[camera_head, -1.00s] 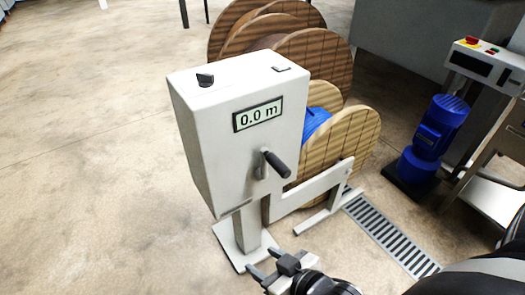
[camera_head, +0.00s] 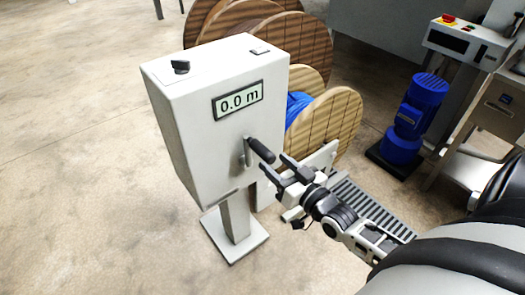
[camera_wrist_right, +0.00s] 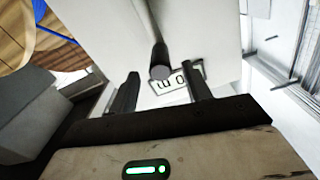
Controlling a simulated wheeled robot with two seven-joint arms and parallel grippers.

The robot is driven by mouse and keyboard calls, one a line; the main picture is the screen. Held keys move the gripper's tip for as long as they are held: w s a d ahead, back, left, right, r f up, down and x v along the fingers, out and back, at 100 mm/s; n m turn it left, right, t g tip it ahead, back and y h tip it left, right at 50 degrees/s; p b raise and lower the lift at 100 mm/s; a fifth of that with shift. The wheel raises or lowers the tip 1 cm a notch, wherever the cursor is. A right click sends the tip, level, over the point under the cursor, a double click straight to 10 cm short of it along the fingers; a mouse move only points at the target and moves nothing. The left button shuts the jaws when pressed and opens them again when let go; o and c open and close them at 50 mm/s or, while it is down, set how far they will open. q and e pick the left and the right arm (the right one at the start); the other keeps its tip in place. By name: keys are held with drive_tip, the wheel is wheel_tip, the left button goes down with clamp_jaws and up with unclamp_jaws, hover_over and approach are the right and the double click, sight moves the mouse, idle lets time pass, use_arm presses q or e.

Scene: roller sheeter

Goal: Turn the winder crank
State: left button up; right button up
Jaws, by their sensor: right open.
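The winder is a pale box (camera_head: 185,125) on a post, with a display (camera_head: 238,100) reading 0.0 m. Its crank has a short metal arm and a black handle (camera_head: 262,150) sticking out from the front face. My right gripper (camera_head: 274,163) is open, with its fingertips close to the handle's free end. In the right wrist view the handle (camera_wrist_right: 158,50) points towards my gripper, its end lying in line with the gap between the fingers (camera_wrist_right: 160,72). I cannot tell whether they touch. The left gripper is not in view.
A wooden reel (camera_head: 335,125) with blue line stands behind the box, with more wooden reels (camera_head: 300,45) beyond. A floor grate (camera_head: 370,205) lies beneath my right arm. A blue motor (camera_head: 415,115) stands at the right. The floor at the left is clear.

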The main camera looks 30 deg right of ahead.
sight(263, 152)
drive_tip(key=w, duration=0.6)
drive_tip(key=shift+w+a, duration=0.1)
drive_tip(key=shift+a, duration=0.15)
drive_tip(key=shift+c, duration=0.3)
clamp_jaws()
